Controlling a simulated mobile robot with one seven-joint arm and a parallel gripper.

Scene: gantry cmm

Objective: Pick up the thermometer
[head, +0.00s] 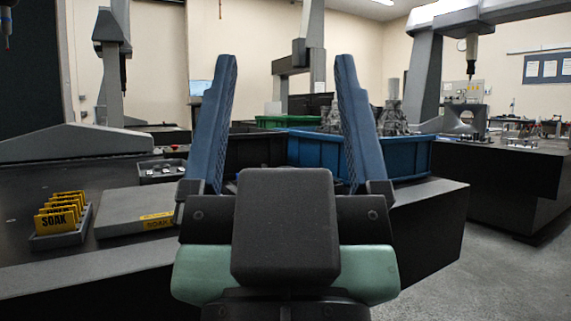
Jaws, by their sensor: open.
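I cannot make out a thermometer in the head view. My gripper (285,62) is in the middle of the picture, pointing away from me. Its two blue fingers are spread wide apart with nothing held between them. The gripper and its dark wrist block hide part of the dark bench (110,262) and of the bins behind.
A rack of yellow SOAK cards (58,219) and a grey slab (128,212) with a yellow label stand at left. Behind is a small tray (147,178) of parts. A black bin (252,151) and blue bin (405,158) stand beyond. Floor (500,270) is clear at right.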

